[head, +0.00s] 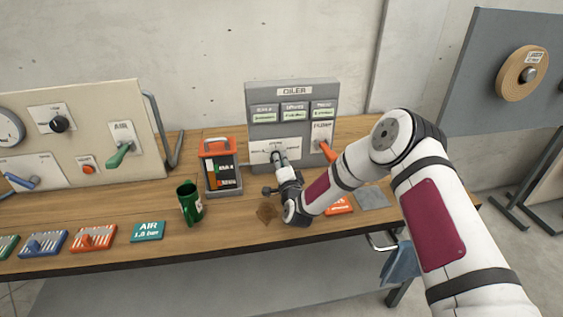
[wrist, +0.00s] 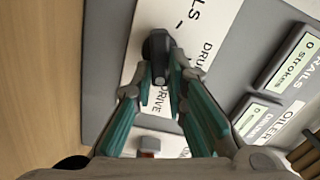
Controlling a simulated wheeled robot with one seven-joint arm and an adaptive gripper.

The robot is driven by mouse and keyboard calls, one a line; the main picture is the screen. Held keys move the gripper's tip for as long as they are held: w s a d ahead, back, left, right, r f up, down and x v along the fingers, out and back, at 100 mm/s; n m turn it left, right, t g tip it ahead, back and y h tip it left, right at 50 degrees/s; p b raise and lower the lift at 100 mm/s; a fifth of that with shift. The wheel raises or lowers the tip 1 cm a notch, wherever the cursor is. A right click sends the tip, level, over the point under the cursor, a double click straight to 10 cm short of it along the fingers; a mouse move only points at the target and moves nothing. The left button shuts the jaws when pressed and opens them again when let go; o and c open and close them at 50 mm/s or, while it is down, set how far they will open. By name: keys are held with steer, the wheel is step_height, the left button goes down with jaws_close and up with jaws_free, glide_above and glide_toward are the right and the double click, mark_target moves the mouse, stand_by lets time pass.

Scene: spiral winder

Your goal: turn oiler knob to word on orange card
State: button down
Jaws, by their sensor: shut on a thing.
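The grey oiler panel (head: 293,93) stands at the back of the bench, with three small displays and a white dial plate (head: 260,146). My gripper (head: 279,158) is at the plate and covers its knob in the head view. In the wrist view my gripper (wrist: 161,80) is shut on the dark oiler knob (wrist: 157,45). The white plate there (wrist: 138,75) shows parts of words: "LS", "DRUM" and "DRIVE". Which word the knob points to I cannot tell. The orange card (head: 339,206) lies on the bench, partly behind my arm; its word is not readable.
An orange-handled lever (head: 327,150) is at the panel's right. An orange-topped caddy (head: 219,148) and a green mug (head: 190,203) stand left of my gripper. A grey pad (head: 373,197) lies right of the orange card.

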steer(key=c, duration=1.6)
jaws_free()
steer(key=v, duration=1.2)
